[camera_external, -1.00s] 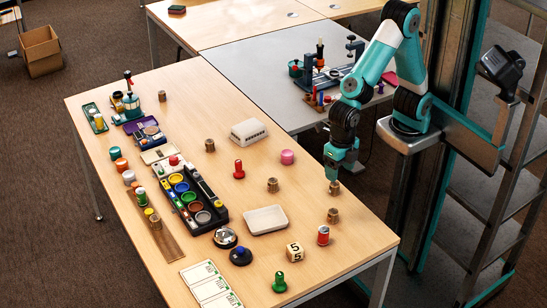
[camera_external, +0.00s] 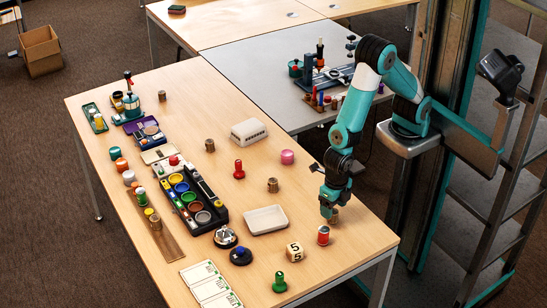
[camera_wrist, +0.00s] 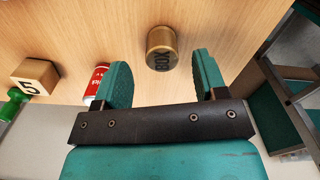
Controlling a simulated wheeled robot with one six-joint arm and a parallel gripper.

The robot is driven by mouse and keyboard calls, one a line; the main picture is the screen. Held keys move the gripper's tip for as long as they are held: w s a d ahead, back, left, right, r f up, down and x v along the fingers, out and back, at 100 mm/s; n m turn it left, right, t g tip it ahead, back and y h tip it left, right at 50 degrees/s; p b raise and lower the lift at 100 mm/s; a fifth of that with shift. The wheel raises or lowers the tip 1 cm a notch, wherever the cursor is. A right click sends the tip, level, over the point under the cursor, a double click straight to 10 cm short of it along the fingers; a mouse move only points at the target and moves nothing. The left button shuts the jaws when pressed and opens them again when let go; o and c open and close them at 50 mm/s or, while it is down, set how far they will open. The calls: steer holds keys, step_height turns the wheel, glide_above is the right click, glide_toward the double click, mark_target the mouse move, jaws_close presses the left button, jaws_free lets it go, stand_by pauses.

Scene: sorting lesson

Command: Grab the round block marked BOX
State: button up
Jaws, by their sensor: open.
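The round block marked BOX (camera_wrist: 162,48) is a short brown cylinder with dark letters. In the wrist view it lies just beyond my open fingertips, roughly centred between them and apart from both. My gripper (camera_wrist: 162,80) is empty. In the outside view my gripper (camera_external: 328,212) points down over the front right part of the table, and a round brown block (camera_external: 335,217) shows partly hidden right beside its fingers. Similar round blocks stand farther off, one in mid-table (camera_external: 273,185) and one farther back (camera_external: 210,146); their marks are too small to read.
A red can (camera_wrist: 98,82) is close beside my left finger; it also shows in the outside view (camera_external: 323,235). A number cube (camera_wrist: 36,76) and a green peg (camera_external: 280,282) stand beyond it. A white tray (camera_external: 266,220) lies to the left. The table edge is close on the right.

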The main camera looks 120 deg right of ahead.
step_height(320, 180, down, 3)
steer(key=shift+s+f, duration=0.1)
steer(key=shift+f, duration=0.1)
steer(key=shift+c, duration=0.4)
steer(key=c, duration=0.9)
steer(key=shift+r, duration=0.1)
